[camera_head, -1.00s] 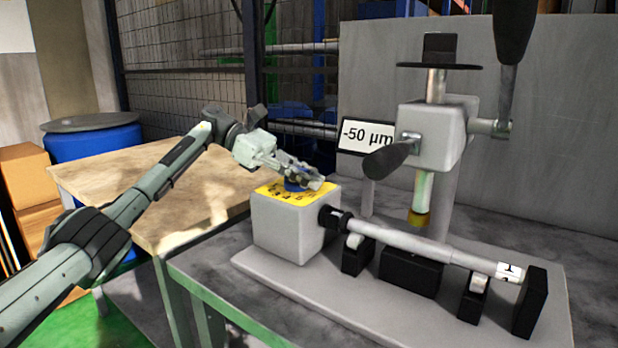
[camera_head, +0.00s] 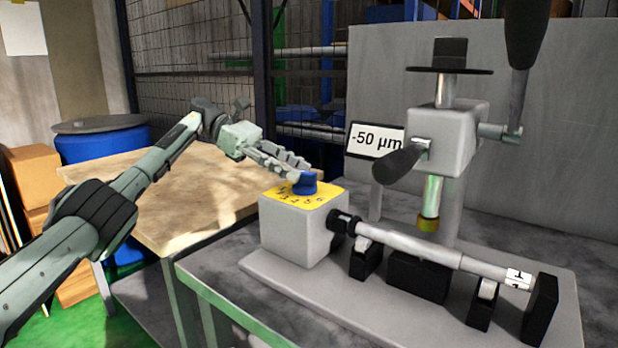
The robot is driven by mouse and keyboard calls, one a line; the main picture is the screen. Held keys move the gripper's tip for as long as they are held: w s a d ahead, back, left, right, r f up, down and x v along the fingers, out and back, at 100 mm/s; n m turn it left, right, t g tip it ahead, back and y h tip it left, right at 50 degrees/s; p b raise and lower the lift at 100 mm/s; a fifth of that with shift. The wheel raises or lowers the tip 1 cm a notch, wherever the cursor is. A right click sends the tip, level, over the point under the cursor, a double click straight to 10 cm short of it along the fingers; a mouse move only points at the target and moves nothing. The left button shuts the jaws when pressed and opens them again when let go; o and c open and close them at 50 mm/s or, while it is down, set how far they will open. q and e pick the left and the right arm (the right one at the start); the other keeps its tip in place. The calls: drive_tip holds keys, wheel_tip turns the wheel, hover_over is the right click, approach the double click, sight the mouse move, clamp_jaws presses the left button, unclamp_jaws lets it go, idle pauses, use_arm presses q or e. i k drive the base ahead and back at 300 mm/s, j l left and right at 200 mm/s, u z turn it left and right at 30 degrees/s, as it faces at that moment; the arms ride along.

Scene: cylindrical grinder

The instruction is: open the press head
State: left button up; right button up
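The press head (camera_head: 438,140) is a grey block on a post at the right, with a black disc on top and a yellow-brown tip (camera_head: 428,222) below. A dark lever handle (camera_head: 398,162) sticks out at its front left, and a longer black-gripped lever (camera_head: 523,40) rises at its right. The blue knob (camera_head: 306,183) sits on the yellow dial (camera_head: 300,196) of the grey box (camera_head: 292,232). My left gripper (camera_head: 300,170) is just behind and left of the knob, apart from the press head. Its finger opening is unclear. My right gripper is not in view.
A shaft (camera_head: 430,248) lies on black supports under the press head. A sign (camera_head: 376,141) reads "-50 µm". A wooden table (camera_head: 165,195) and a blue barrel (camera_head: 100,142) stand at the left. A grey panel (camera_head: 575,130) stands behind the press.

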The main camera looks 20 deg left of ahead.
sight(436, 141)
drive_tip(key=k+j, duration=0.1)
drive_tip(key=j, duration=0.25)
drive_tip(key=k+j, duration=0.1)
drive_tip(key=j, duration=0.25)
drive_tip(key=k+j, duration=0.1)
drive_tip(key=j, duration=0.25)
drive_tip(key=k+j, duration=0.1)
drive_tip(key=j, duration=0.2)
